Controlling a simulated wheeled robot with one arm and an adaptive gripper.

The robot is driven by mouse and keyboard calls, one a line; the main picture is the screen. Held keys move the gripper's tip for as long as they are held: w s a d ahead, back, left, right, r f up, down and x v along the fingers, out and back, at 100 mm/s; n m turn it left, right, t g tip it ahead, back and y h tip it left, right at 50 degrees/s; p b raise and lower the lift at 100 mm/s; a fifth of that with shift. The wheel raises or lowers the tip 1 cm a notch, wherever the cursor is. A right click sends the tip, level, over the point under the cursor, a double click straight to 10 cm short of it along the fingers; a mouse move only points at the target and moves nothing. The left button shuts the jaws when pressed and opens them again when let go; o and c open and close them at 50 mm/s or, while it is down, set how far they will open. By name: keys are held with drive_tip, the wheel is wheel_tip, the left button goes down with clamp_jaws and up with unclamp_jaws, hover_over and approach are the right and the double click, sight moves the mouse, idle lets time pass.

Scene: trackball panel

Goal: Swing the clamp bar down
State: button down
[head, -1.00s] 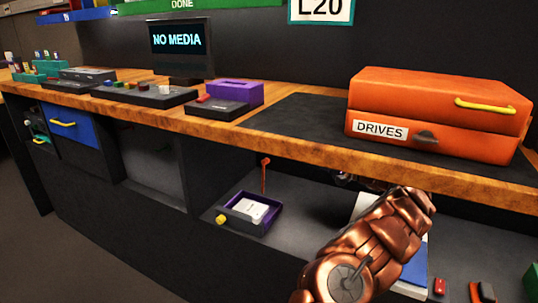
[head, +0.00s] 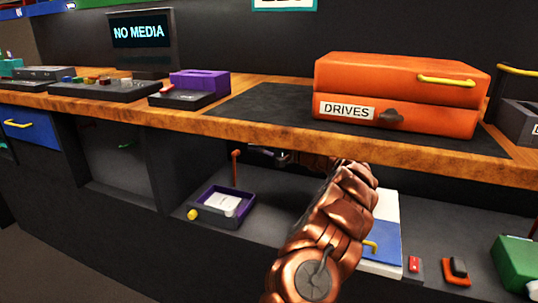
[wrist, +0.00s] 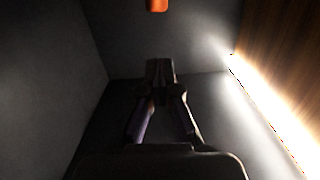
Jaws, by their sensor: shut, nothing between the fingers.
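The clamp bar appears to be the thin orange-red bar (head: 235,168), standing upright at the back of a purple-rimmed tray (head: 206,203) on the lower shelf. The tray holds a white piece (head: 225,204) and has a yellow knob (head: 192,214) at its front left. My gripper (head: 254,150) is under the counter, just right of the bar's top, apart from it in the picture. In the wrist view my gripper (wrist: 160,66) is shut and empty, and an orange end (wrist: 157,5), likely of the bar, shows ahead at the top edge.
The wooden counter edge (head: 270,142) runs close above my arm. An orange case labelled DRIVES (head: 400,95) sits on the counter. A blue and white item (head: 383,240), small red and orange pieces and a green box (head: 515,262) lie on the shelf to the right.

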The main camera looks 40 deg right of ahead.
drive_tip(key=shift+s+a+r+b, duration=0.1)
drive_tip(key=shift+s+a+b, duration=0.15)
drive_tip(key=shift+a, duration=0.35)
drive_tip(key=shift+s+a+b, duration=0.2)
drive_tip(key=shift+a+b, duration=0.05)
drive_tip(key=shift+a, duration=0.4)
drive_tip(key=shift+s+a+r+b, duration=0.1)
drive_tip(key=shift+s+a+b, duration=0.15)
drive_tip(key=shift+a, duration=0.35)
